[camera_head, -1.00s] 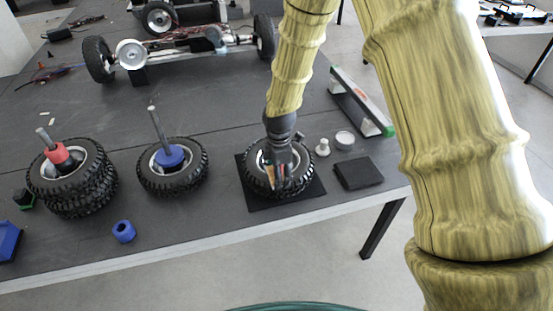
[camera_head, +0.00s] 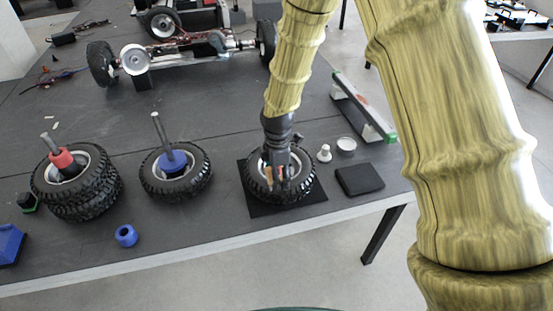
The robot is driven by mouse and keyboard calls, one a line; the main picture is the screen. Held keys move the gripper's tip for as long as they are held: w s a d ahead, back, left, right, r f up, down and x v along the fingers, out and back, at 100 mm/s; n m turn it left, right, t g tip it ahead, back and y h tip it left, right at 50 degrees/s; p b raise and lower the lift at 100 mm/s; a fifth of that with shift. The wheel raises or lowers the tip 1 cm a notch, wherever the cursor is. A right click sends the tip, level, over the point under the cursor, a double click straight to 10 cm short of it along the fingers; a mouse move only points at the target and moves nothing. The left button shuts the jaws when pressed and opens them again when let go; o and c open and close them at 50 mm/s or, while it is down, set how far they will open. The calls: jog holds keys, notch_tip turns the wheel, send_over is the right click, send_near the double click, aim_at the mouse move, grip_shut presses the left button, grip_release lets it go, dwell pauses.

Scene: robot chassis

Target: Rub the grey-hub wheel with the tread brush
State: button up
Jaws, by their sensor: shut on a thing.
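The grey-hub wheel (camera_head: 309,183) lies flat on a square black mat (camera_head: 262,207) near the table's front edge. My gripper (camera_head: 276,181) points down over the wheel and hides much of its hub. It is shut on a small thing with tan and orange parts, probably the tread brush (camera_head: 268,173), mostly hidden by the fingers. I cannot tell whether the brush touches the tread or only hangs above the wheel.
A wheel with a blue hub piece and rod (camera_head: 176,186) and stacked wheels with a red piece (camera_head: 75,190) stand left. A blue ring (camera_head: 126,236) lies in front. A black block (camera_head: 360,179), white knob (camera_head: 324,153) and level-like bar (camera_head: 363,106) lie right. A chassis (camera_head: 185,55) sits behind.

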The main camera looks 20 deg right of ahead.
jog(key=shift+s+r+p, duration=0.25)
jog(key=shift+r+p, duration=0.3)
jog(key=shift+r, duration=0.5)
notch_tip(320, 180, up, 2)
jog(key=shift+w+p, duration=0.15)
jog(key=shift+p, duration=0.7)
jog(key=shift+r+p, duration=0.55)
jog(key=shift+r, duration=0.3)
jog(key=shift+f, duration=0.1)
